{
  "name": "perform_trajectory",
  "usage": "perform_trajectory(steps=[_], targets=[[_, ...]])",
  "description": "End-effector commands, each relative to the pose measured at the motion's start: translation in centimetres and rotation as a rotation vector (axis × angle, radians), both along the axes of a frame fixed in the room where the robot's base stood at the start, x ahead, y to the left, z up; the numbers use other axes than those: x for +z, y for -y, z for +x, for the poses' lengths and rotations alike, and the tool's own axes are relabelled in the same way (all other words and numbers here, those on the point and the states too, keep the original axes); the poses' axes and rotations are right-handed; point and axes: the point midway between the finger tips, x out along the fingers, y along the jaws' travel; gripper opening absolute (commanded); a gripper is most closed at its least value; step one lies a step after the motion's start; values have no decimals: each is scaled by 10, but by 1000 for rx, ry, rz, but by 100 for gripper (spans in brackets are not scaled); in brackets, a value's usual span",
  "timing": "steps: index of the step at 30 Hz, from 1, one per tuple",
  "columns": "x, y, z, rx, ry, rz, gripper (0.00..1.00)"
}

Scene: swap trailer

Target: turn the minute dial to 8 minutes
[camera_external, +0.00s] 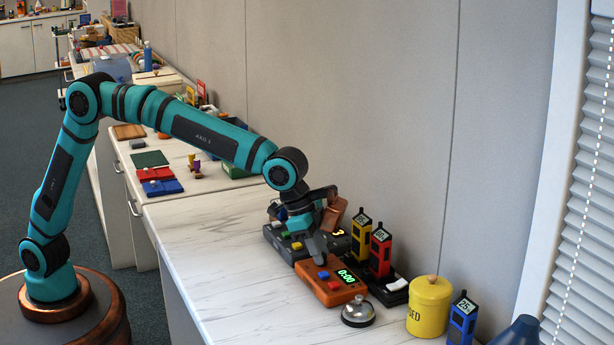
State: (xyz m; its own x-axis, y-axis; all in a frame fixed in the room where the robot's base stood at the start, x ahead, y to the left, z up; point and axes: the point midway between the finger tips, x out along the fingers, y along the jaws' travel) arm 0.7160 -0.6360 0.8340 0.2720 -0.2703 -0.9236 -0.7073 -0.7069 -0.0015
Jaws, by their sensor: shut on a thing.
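An orange timer box (333,293) sits on the white counter, and its green display reads 0:00. A blue button (323,275) and a red button (334,285) show on its top. My gripper (320,258) points down at the far end of this box. It is shut on a small part there, which appears to be the minute dial; the fingers hide the dial and its markings. A dark grey box (291,243) with green, yellow and blue buttons stands just behind, partly covered by my gripper. Its yellow display is partly hidden.
A silver bell (357,312) and a yellow lidded canister (429,305) stand close in front and to the right. Yellow (361,236) and red (380,253) handheld units stand right of the timer, near the wall. The counter left of the timer (235,270) is clear.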

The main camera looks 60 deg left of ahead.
Motion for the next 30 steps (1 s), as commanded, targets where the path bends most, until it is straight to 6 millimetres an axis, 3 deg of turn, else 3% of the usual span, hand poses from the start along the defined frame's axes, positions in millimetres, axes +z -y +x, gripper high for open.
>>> perform_trajectory(steps=[11,30], targets=[[0,0,1,-105,-2,-1,3],[-1,-2,5,-676,-3,-1,3]])
